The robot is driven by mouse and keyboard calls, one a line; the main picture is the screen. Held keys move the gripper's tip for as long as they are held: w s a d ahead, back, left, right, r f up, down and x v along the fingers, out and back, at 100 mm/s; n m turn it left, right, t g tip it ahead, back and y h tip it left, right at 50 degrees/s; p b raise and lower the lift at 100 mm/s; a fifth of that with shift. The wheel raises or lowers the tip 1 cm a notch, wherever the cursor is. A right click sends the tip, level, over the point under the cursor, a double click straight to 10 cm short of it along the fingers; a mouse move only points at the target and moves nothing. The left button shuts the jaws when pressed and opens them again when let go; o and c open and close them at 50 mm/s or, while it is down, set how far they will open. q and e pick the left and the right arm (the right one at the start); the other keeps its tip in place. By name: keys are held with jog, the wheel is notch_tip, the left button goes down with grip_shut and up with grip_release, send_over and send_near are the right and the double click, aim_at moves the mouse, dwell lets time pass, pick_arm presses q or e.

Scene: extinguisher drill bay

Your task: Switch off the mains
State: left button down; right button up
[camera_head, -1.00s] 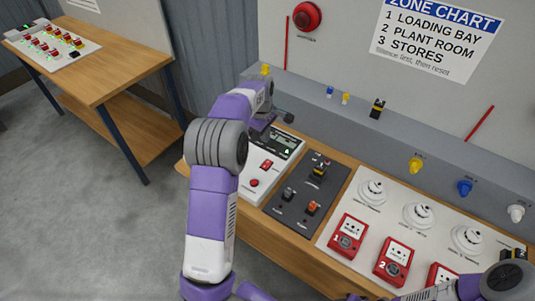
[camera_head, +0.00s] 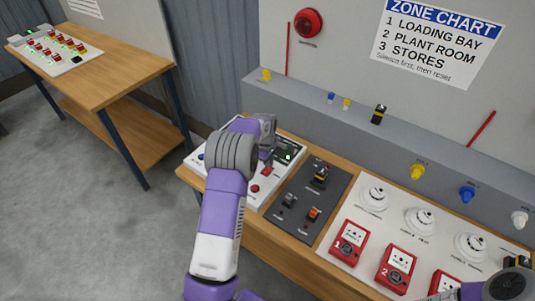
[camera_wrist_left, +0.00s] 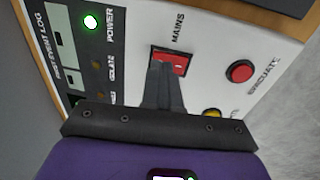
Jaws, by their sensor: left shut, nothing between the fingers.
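The mains switch is a red rocker (camera_wrist_left: 181,63) beside the printed word MAINS on a white panel. It also shows in the head view (camera_head: 267,171), just below my left gripper. A green POWER light (camera_wrist_left: 91,22) is lit on the same panel. My left gripper (camera_wrist_left: 163,66) is shut and empty, pointing down at the panel. Its fingertips overlap the edge of the red rocker in the wrist view; I cannot tell if they touch it. In the head view the left gripper (camera_head: 268,155) is partly hidden by its wrist. My right gripper is not in view.
A red EVACUATE button (camera_wrist_left: 240,72) and a yellow button (camera_wrist_left: 212,114) are close by. A dark switch panel (camera_head: 306,200) stands right of the white one, then a board with red call points (camera_head: 349,241) and white detectors. A grey ledge (camera_head: 320,120) runs behind.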

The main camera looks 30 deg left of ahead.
pick_arm(q)
jog(key=shift+w+f, duration=0.1)
jog(key=shift+f, duration=0.55)
jog(key=shift+f, duration=0.25)
